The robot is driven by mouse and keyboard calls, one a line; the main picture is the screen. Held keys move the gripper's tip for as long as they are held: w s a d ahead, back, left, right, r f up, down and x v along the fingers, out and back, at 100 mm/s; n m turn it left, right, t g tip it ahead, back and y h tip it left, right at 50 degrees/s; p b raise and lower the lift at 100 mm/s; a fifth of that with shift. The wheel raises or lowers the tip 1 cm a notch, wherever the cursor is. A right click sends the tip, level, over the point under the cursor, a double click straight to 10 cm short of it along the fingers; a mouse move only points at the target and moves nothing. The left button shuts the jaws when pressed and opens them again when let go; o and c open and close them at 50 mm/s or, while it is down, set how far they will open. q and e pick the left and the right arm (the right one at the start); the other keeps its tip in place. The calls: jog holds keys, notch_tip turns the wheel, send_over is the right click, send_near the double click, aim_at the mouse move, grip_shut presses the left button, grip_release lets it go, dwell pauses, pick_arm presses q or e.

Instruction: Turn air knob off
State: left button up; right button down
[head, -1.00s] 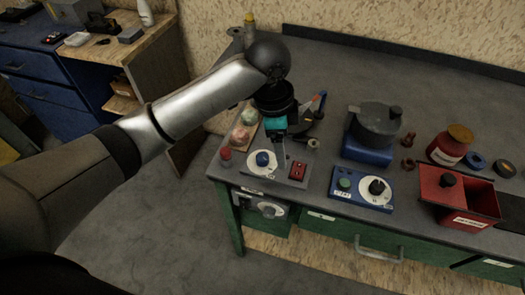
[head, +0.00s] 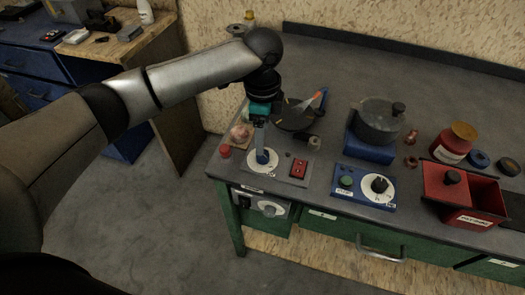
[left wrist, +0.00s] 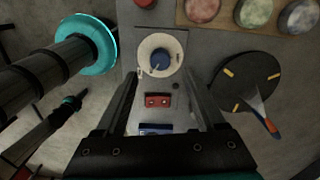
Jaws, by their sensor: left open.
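A blue knob (head: 263,156) sits on a round white dial on a grey panel (head: 285,179) at the bench's left front. In the left wrist view the blue knob (left wrist: 160,59) lies ahead, between the lines of the two fingers. My left gripper (head: 261,147) is open and points down at the knob, its fingers partly covering it in the head view. I cannot tell whether they touch it. A black knob (head: 379,184) on a white dial sits on a blue panel to the right. No label reading "air" is legible. My right gripper is not in view.
A red rocker switch (head: 299,169) and a red button (head: 225,151) flank the dial. A dark round plate (head: 293,117) lies behind the panel. A pot (head: 378,120) stands on a blue base, with a red box (head: 460,190) further right. The back of the bench is clear.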

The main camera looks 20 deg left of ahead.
aim_at(263, 157)
pick_arm(q)
notch_tip(263, 157, down, 6)
jog(key=shift+b, duration=0.5)
jog(key=shift+c, duration=0.4)
grip_shut()
